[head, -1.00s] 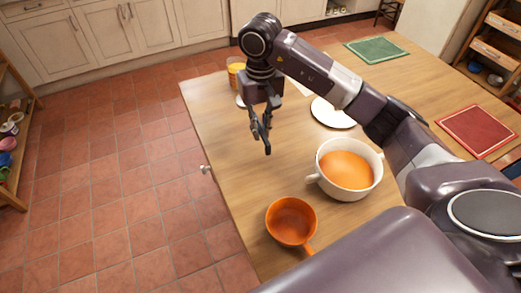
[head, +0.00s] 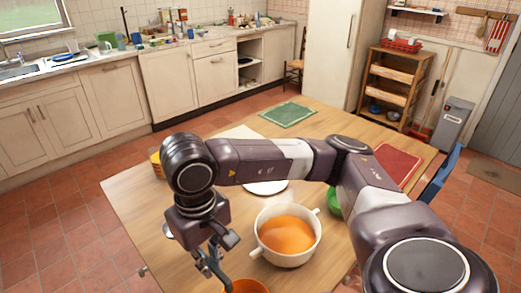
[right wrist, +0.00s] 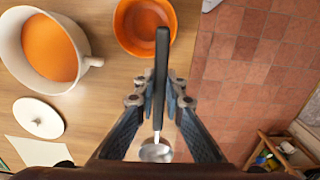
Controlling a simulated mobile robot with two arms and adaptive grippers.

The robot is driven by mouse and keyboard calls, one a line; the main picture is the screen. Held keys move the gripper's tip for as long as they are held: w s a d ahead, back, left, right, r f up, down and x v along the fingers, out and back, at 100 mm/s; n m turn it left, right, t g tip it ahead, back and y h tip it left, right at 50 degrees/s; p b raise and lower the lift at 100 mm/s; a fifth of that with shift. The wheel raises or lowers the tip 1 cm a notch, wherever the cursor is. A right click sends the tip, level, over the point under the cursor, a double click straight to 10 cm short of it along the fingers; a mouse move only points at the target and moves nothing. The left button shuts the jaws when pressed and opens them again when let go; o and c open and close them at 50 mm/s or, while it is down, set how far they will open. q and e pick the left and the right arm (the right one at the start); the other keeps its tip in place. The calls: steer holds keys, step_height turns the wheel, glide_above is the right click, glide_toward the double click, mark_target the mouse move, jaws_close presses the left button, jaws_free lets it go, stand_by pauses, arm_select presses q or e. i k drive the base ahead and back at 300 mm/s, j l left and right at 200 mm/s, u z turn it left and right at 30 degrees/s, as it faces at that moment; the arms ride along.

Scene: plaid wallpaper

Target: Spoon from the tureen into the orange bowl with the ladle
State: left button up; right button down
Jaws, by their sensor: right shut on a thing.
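The white tureen (head: 262,252), filled with orange soup, stands on the wooden table; it also shows in the right wrist view (right wrist: 88,62). The orange bowl (head: 245,287) is partly cut off at the head view's bottom edge; the right wrist view shows it empty (right wrist: 143,24). My right gripper (head: 217,262) is shut on the black handle of the ladle (right wrist: 162,75), above the table, left of the tureen and close to the bowl in the head view. The ladle's metal scoop (right wrist: 155,151) is at the wrist end. My left gripper is not in view.
A white lid (head: 265,188) lies behind the tureen. A green mat (head: 288,114) and a red mat (head: 398,163) lie farther back. A green object (head: 334,203) is partly hidden by my right arm. A yellow-orange container (head: 156,164) stands at the table's left edge.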

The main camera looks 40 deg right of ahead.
mark_target(288, 236)
steer(key=z, duration=1.15)
steer(key=l+u, duration=0.8)
steer(key=i, duration=0.05)
